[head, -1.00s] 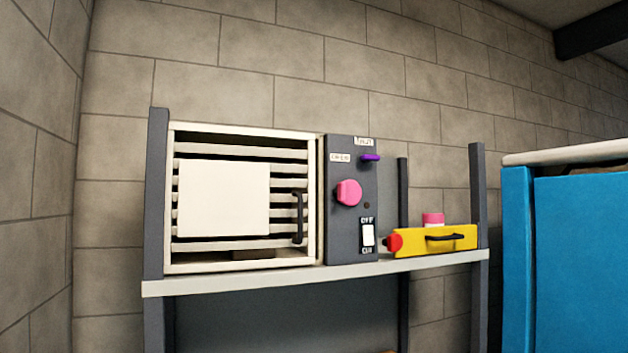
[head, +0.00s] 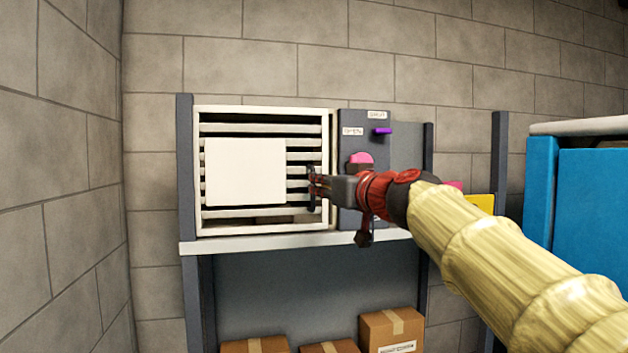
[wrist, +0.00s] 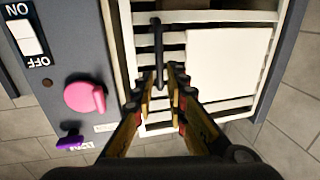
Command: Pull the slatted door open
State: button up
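The slatted door (head: 262,128) has a pale frame, white slats and a blank white panel (head: 245,172). It looks closed in its housing on the shelf. Its black upright handle (wrist: 157,45) shows clearly in the wrist view; in the head view my gripper largely covers it. My gripper (head: 316,187) is at the door's right side, by the handle. In the wrist view my gripper's two fingers (wrist: 160,82) are apart, with the handle's lower end in the picture lined up between them. Whether they touch it cannot be told.
A dark control panel (head: 350,215) beside the door carries a pink knob (wrist: 84,96), a purple lever (wrist: 70,142) and a white switch (wrist: 27,37). A yellow object (head: 482,203) is partly hidden by my arm. Cardboard boxes (head: 392,328) sit below. A blue cabinet (head: 590,205) stands right.

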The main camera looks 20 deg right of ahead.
aim_at(314, 183)
jog(key=shift+w+a+f+p, duration=0.1)
jog(key=shift+w+a+p, duration=0.1)
jog(key=shift+w, duration=0.65)
jog(key=shift+w+a+p, duration=0.15)
jog(key=shift+w, duration=0.65)
jog(key=shift+w+a+f+p, duration=0.1)
jog(key=shift+w+a+p, duration=0.1)
jog(key=shift+w, duration=0.65)
jog(key=shift+d, duration=0.1)
grip_shut()
jog(key=shift+s, duration=0.15)
